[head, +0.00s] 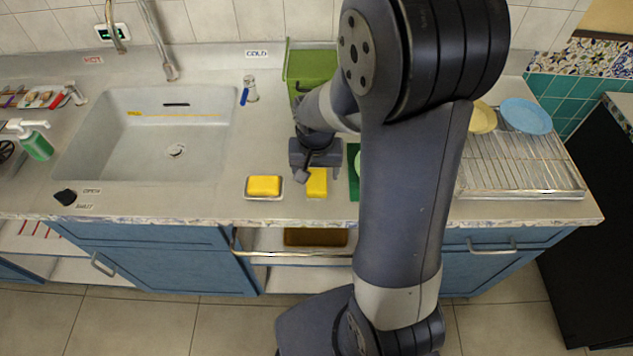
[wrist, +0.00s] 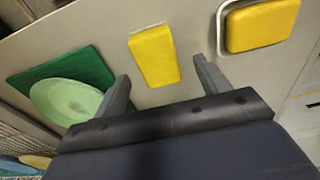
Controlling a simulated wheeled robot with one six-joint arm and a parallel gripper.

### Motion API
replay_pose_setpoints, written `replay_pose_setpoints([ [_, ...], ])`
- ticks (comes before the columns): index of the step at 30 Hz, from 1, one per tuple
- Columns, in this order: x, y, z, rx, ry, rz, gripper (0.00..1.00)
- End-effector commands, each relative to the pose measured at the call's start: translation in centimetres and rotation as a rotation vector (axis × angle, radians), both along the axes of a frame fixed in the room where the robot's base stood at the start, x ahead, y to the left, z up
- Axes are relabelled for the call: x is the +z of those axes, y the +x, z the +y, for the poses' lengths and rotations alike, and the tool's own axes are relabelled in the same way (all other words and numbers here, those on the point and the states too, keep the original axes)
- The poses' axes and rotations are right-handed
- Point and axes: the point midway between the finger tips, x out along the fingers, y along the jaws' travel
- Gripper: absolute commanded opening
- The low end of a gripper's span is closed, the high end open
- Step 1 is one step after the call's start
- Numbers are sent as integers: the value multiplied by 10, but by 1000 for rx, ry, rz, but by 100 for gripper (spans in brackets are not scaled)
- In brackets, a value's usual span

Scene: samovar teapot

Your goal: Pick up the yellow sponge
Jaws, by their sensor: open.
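Two yellow blocks lie near the counter's front edge. One yellow block (head: 317,183) lies bare on the counter and also shows in the wrist view (wrist: 154,54). The other yellow block (head: 264,186) sits in a shallow pale dish (head: 263,197), to the left; it is at the top right in the wrist view (wrist: 262,24). I cannot tell which one is called the sponge. My gripper (head: 311,176) is open and empty just behind the bare block. In the wrist view the bare block lies ahead of and between my two fingers (wrist: 162,68), with no visible grip on it.
A green mat (wrist: 91,66) with a pale green dish (wrist: 66,101) on it lies beside the bare block. A sink (head: 165,160) is at left. A wire rack (head: 520,170) with yellow and blue plates is at right. A green container (head: 310,66) stands behind.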

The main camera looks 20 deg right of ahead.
Motion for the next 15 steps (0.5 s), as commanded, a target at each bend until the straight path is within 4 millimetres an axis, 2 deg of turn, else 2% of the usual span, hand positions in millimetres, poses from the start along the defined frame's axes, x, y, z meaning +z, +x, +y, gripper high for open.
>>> replay_pose_setpoints([
  [3, -18, -4, -2, 0, 0, 6, 71],
  [7, -32, -1, -2, 0, 0, 4, 71],
  [15, -38, 0, -2, 0, 0, 0, 71],
])
